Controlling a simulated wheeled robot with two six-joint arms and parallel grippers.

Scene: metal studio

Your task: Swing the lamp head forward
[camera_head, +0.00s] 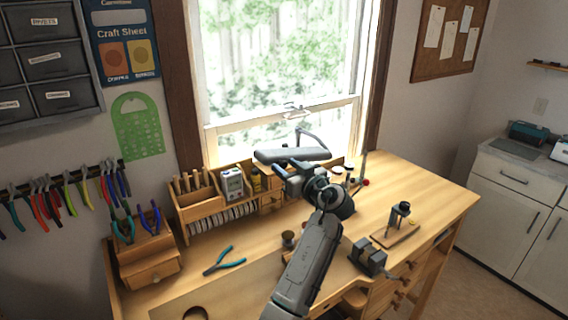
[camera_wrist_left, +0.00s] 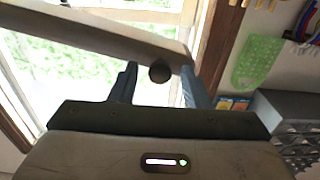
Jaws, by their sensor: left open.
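The lamp head (camera_head: 291,155) is a long, flat grey bar in front of the window, carried by a thin bent lamp arm (camera_head: 316,138) above the workbench. My left gripper (camera_head: 285,170) is just below and in front of the lamp head. In the left wrist view, the lamp head (camera_wrist_left: 95,33) slants across the top, and a dark round knob (camera_wrist_left: 160,73) at its underside shows between the two spread fingers of my left gripper (camera_wrist_left: 158,78). The fingers are open; whether either touches the lamp is unclear. My arm hides the lamp's base. My right gripper is out of view.
The wooden workbench (camera_head: 440,188) holds a tool organizer (camera_head: 197,205), teal pliers (camera_head: 225,261), a small vise (camera_head: 368,257) and a stand on a wooden board (camera_head: 396,234). The window (camera_head: 280,70) is close behind the lamp. The bench's right rear is mostly clear.

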